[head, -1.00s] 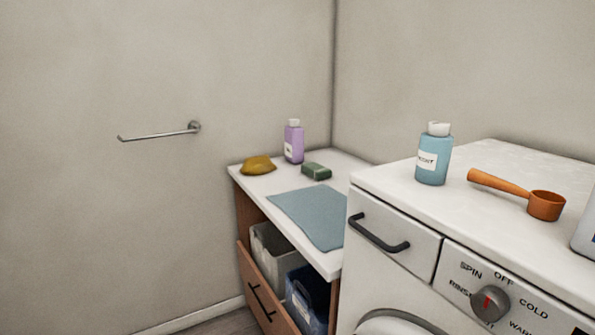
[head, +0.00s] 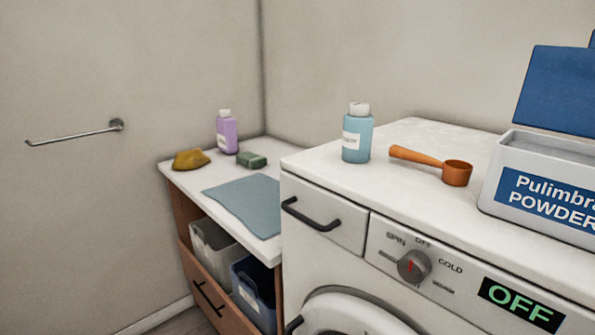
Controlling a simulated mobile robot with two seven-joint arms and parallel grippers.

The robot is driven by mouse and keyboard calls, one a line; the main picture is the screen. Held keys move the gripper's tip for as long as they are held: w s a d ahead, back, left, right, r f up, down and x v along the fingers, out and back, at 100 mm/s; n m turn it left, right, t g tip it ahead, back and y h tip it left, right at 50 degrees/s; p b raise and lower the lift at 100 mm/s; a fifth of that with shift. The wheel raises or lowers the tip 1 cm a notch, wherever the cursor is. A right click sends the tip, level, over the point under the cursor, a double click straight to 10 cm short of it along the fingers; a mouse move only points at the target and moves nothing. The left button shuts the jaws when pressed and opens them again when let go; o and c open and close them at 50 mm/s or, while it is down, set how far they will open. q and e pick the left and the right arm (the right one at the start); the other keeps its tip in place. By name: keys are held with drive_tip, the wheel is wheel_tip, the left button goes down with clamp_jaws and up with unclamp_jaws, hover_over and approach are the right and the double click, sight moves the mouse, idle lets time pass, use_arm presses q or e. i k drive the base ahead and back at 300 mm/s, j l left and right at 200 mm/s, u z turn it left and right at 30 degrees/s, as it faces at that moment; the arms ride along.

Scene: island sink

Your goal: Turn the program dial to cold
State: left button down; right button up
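The program dial (head: 413,266) is a round grey knob with a red pointer mark, on the front panel of the white washing machine (head: 340,254). Labels around it read SPIN, OFF and COLD, with COLD (head: 450,266) to its right; the labels lower down are too small or covered to read surely. The red mark points roughly upward, towards OFF. A black display (head: 520,305) right of the dial shows OFF in green. Neither of my grippers is in view.
On the machine top stand a blue bottle (head: 357,134), an orange scoop (head: 455,173) and an open powder box (head: 545,185). The drawer handle (head: 310,215) juts out left of the dial. A lower counter (head: 190,182) holds a cloth, sponge, soap and purple bottle.

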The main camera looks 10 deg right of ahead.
sight(415, 266)
drive_tip(key=l+z, duration=0.15)
drive_tip(key=z, duration=1.35)
